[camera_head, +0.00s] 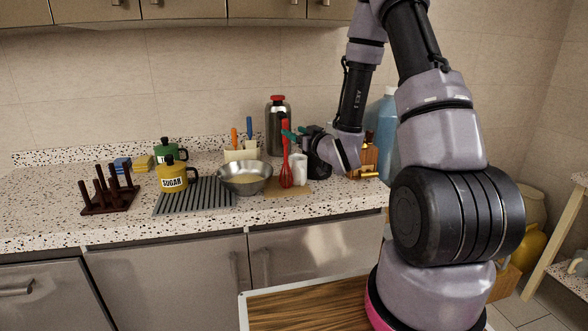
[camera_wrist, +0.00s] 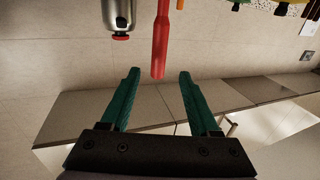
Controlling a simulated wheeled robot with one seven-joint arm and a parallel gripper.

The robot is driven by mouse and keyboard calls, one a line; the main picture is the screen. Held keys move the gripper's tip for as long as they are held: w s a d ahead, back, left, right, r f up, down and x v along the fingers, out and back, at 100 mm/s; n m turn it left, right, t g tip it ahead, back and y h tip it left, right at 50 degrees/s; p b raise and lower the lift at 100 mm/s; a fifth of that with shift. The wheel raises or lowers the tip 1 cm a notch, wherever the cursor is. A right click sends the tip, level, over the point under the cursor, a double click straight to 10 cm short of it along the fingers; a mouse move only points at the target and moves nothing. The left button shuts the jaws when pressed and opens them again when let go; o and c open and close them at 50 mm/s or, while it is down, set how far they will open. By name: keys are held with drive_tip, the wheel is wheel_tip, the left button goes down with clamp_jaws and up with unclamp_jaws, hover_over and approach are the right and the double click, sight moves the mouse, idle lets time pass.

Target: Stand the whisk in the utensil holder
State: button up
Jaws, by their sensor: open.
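The red whisk (camera_head: 286,158) is upright, head down, over a tan board on the counter. A white cup (camera_head: 301,170) is just right of its head. My gripper (camera_head: 294,134) is open, its teal fingers by the whisk's upper handle. In the wrist view the whisk's handle (camera_wrist: 161,45) ends between and just ahead of my fingertips (camera_wrist: 158,73); I see no finger closed on it. A cream holder (camera_head: 233,156) with orange and blue handled utensils, apparently the utensil holder, stands behind the metal bowl, left of the whisk.
The metal bowl (camera_head: 245,177) is close left of the whisk. A steel flask (camera_head: 278,126) stands behind. A wooden block (camera_head: 369,160) and a blue bottle (camera_head: 387,135) are at right. Farther left are a sugar jar (camera_head: 172,177), a grey drying mat (camera_head: 196,197) and a dark peg rack (camera_head: 110,196).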

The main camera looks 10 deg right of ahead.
drive_tip(key=x, duration=1)
drive_tip(key=shift+w, duration=0.25)
drive_tip(key=shift+d+r, duration=0.1)
drive_tip(key=shift+r, duration=0.05)
drive_tip(key=shift+c, duration=0.4)
clamp_jaws()
idle(0.5)
